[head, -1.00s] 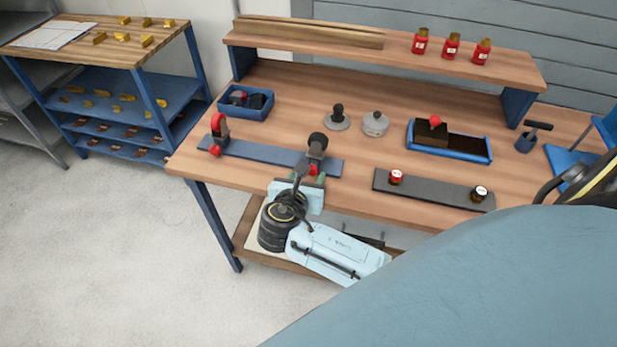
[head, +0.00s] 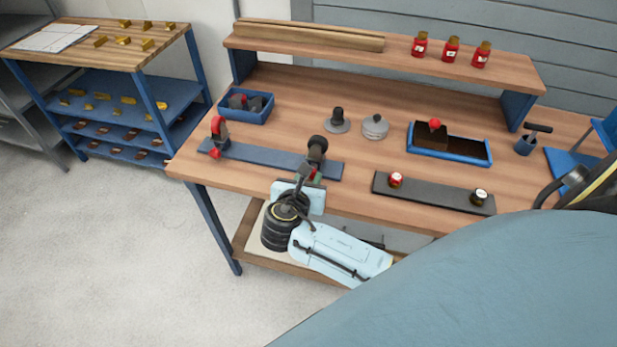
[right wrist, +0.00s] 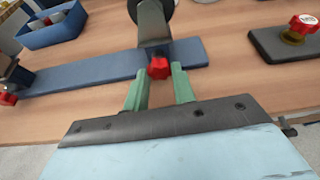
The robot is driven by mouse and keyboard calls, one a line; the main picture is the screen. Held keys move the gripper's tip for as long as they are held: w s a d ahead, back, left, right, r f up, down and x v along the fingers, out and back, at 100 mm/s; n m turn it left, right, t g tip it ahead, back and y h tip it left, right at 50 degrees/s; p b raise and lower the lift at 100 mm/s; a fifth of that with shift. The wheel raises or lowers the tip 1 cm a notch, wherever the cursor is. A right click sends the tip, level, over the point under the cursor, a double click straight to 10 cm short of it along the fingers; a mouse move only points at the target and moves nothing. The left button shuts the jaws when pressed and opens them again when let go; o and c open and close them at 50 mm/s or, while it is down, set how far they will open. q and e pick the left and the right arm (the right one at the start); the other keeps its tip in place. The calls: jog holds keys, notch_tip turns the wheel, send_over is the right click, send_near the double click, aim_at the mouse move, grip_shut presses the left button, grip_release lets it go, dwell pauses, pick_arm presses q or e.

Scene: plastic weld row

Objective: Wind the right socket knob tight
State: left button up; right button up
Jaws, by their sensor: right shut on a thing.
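A blue bar (head: 258,158) lies near the bench's front edge with a socket at each end. The right socket (right wrist: 154,30) is a dark upright holder with a red knob (right wrist: 158,67) on its front side. My right gripper (right wrist: 160,88) has its two green fingers on either side of this knob, shut on it. In the head view the right gripper (head: 310,177) is at the front of the right socket, and its fingers and wrist partly hide the knob. The left socket's red knob (right wrist: 8,98) shows at the left edge of the wrist view. My left gripper is not in view.
A dark grey bar (head: 430,192) with two small knobs lies to the right. Behind stand a blue bin (head: 246,104), grey round parts (head: 375,126) and a blue tray (head: 450,156). The wood between the bars and these is clear.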

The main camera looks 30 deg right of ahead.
jog(key=shift+s+r+m+y+p, duration=0.1)
jog(key=shift+m+y+p, duration=0.25)
jog(key=shift+p, duration=0.55)
jog(key=shift+m+t+p, duration=0.5)
jog(key=shift+m, duration=0.05)
jog(key=shift+s+d+m+t+y+p, duration=0.1)
jog(key=shift+m+t+y+p, duration=0.3)
jog(key=shift+m, duration=0.3)
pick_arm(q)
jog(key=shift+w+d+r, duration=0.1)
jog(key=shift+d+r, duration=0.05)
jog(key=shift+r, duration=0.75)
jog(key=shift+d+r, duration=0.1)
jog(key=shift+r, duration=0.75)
pick_arm(e)
jog(key=shift+f+m+t+y, duration=0.25)
jog(key=shift+m+t, duration=0.05)
jog(key=shift+m, duration=0.3)
jog(key=o, duration=1)
jog(key=shift+r, duration=0.1)
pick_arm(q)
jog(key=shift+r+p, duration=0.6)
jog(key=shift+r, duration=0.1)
pick_arm(e)
jog(key=v, duration=1.3)
jog(key=shift+s, duration=0.25)
